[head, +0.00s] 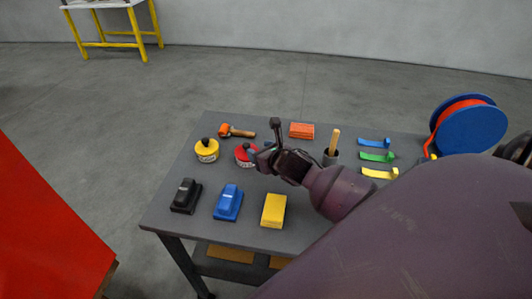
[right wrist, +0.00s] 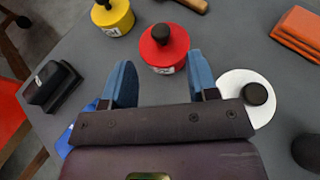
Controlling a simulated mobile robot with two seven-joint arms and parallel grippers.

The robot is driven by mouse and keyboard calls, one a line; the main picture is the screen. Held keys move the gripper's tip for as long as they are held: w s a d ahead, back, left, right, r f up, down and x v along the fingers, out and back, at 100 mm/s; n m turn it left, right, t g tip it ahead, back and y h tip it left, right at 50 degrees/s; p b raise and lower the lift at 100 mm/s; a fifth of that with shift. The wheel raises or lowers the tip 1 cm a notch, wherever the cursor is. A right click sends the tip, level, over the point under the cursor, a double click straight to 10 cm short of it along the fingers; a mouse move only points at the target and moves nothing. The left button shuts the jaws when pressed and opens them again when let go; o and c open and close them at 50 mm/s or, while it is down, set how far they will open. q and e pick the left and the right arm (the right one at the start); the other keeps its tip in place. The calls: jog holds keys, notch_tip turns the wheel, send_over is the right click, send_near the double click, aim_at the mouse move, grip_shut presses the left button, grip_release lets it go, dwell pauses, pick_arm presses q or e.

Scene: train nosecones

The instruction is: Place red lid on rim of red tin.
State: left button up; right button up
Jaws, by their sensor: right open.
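The red tin (head: 243,155) stands on the grey table, partly behind my right gripper in the head view. In the right wrist view, a red lid with a black knob (right wrist: 161,35) is on top of the red tin (right wrist: 168,66); I cannot tell whether it sits fully on the rim. My right gripper (head: 264,156) is open and empty. Its blue fingers (right wrist: 160,75) are apart and point toward the red tin, which appears beyond the fingertips. My left gripper is not in view.
A yellow tin (right wrist: 113,20) stands left of the red one; a white knobbed lid (right wrist: 236,100) lies close to my right finger. Black (head: 185,196), blue (head: 228,203) and yellow (head: 273,211) blocks line the front. A hammer (head: 238,132) and orange block (head: 301,131) lie behind.

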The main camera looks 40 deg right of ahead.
jog(key=shift+v, duration=1.45)
